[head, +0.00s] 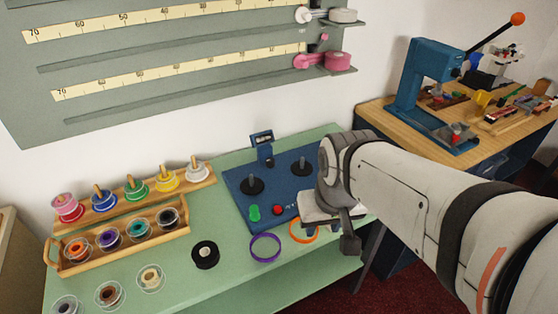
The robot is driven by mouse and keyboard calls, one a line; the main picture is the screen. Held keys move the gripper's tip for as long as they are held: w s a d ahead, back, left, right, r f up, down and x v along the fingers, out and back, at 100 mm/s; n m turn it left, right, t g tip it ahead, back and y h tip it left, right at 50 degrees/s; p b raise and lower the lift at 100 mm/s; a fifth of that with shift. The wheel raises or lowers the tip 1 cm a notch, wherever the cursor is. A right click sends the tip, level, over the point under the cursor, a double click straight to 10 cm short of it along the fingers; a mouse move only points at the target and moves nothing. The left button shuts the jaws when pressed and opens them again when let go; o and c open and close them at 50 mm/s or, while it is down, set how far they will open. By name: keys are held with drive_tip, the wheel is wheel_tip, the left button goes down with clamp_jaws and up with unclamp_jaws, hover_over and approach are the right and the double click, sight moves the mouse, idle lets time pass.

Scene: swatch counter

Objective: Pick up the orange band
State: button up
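The orange band (291,236) is a thin ring lying flat on the green counter, in the lower middle of the head view. Its right and far parts are partly hidden by my gripper. My gripper (331,236) hangs over the counter's right end, just right of and above the band. A dark finger shows at the right end of its pale palm, and a second dark part shows at the left, with a gap between them. It looks open, and I see nothing held in it. I cannot tell its exact height over the band.
A purple band (252,250) lies just left of the orange one, with a black roll (205,254) further left. A blue device (235,185) with posts stands behind. A wooden tray of spools (180,234) is at left. The counter's front edge is close.

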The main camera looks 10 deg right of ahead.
drive_tip(key=shift+o, duration=0.3)
drive_tip(key=shift+o, duration=0.7)
drive_tip(key=shift+w, duration=0.1)
drive_tip(key=o, duration=0.8)
drive_tip(key=w+f, duration=0.1)
drive_tip(key=w, duration=0.2)
drive_tip(key=w+f+m+g, duration=0.1)
drive_tip(key=w+f, duration=0.1)
drive_tip(key=w+f+m+p, duration=0.1)
drive_tip(key=w, duration=0.2)
drive_tip(key=shift+w+d+f+g, duration=0.3)
drive_tip(key=shift+w+d+f, duration=0.05)
drive_tip(key=shift+c, duration=0.2)
drive_tip(key=shift+o, duration=0.8)
drive_tip(key=w+f+m+g, duration=0.1)
drive_tip(key=w+f+m, duration=0.1)
drive_tip(key=w+f, duration=0.3)
drive_tip(key=shift+w+f, duration=0.35)
drive_tip(key=shift+f, duration=0.5)
drive_tip(key=shift+w+d+f+p, duration=0.1)
drive_tip(key=shift+f+p, duration=0.1)
drive_tip(key=shift+f, duration=1.8)
drive_tip(key=shift+d+f+p, duration=0.1)
drive_tip(key=shift+f+p, duration=0.05)
drive_tip(key=shift+f, duration=1.85)
